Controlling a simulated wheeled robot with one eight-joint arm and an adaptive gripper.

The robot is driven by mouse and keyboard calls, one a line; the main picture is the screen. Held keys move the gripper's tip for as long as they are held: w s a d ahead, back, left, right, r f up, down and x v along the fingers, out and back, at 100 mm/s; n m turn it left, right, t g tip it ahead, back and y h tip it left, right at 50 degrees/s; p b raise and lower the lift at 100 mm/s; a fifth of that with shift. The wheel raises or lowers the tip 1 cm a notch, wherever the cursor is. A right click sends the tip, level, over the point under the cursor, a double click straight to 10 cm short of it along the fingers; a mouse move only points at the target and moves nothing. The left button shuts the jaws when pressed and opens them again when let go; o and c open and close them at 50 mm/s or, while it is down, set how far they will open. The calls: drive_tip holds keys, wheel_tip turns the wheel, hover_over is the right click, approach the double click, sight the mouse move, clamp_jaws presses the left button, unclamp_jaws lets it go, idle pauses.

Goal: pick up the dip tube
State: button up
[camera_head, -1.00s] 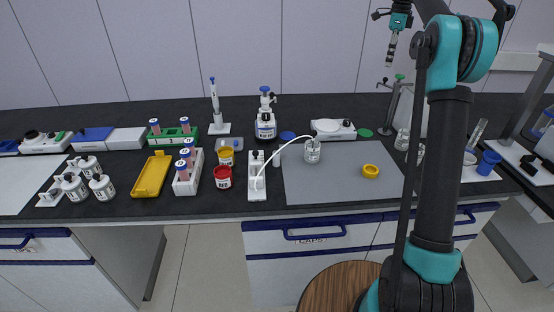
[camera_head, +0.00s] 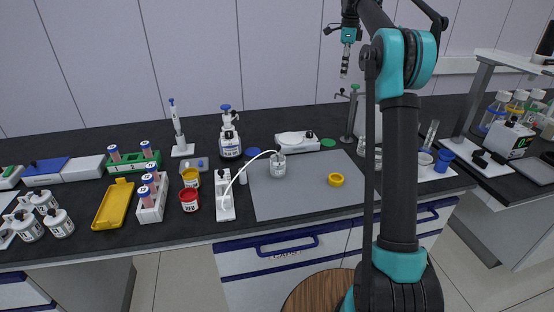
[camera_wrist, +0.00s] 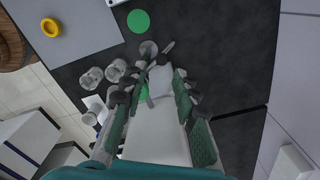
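A thin white curved tube (camera_head: 252,160), which looks like the dip tube, arches between a narrow white holder (camera_head: 224,201) and a small labelled glass jar (camera_head: 278,168). One end is at the holder; the other meets the jar's top, and I cannot tell how far it goes in. My gripper (camera_head: 345,66) is high above the back of the bench, right of the tube and well apart from it. In the wrist view my gripper (camera_wrist: 162,88) has its two green-padded fingers spread, with nothing clearly held. The tube does not show there.
A yellow ring (camera_head: 335,180) lies on the grey mat (camera_head: 300,195). A white balance-like device (camera_head: 297,141) and a green-topped stand (camera_head: 352,115) stand behind. Red (camera_head: 189,200) and yellow (camera_head: 190,177) jars are left of the holder. My arm hides part of the bench's right.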

drive_tip(key=o, duration=0.3)
drive_tip(key=shift+s+a, duration=0.15)
drive_tip(key=shift+a, duration=0.15)
drive_tip(key=t, duration=0.2)
hover_over(277, 145)
drive_tip(key=s+a, duration=0.1)
drive_tip(key=s, duration=0.2)
drive_tip(key=f, duration=0.2)
drive_tip(key=shift+m+h, duration=0.3)
drive_tip(key=shift+m, duration=0.1)
drive_tip(key=f, duration=0.3)
drive_tip(key=w+f, duration=0.1)
drive_tip(key=f, duration=0.3)
drive_tip(key=w+f, duration=0.1)
drive_tip(key=f, duration=0.3)
drive_tip(key=shift+d, duration=0.2)
drive_tip(key=shift+w+d+f, duration=0.15)
drive_tip(key=shift+w+f, duration=0.05)
drive_tip(key=shift+f, duration=0.65)
drive_tip(key=shift+w+d+f, duration=0.1)
drive_tip(key=shift+w+f, duration=0.15)
drive_tip(key=shift+f, duration=0.6)
drive_tip(key=shift+w+d+f, duration=0.15)
drive_tip(key=shift+w+f, duration=0.05)
drive_tip(key=shift+f, duration=0.65)
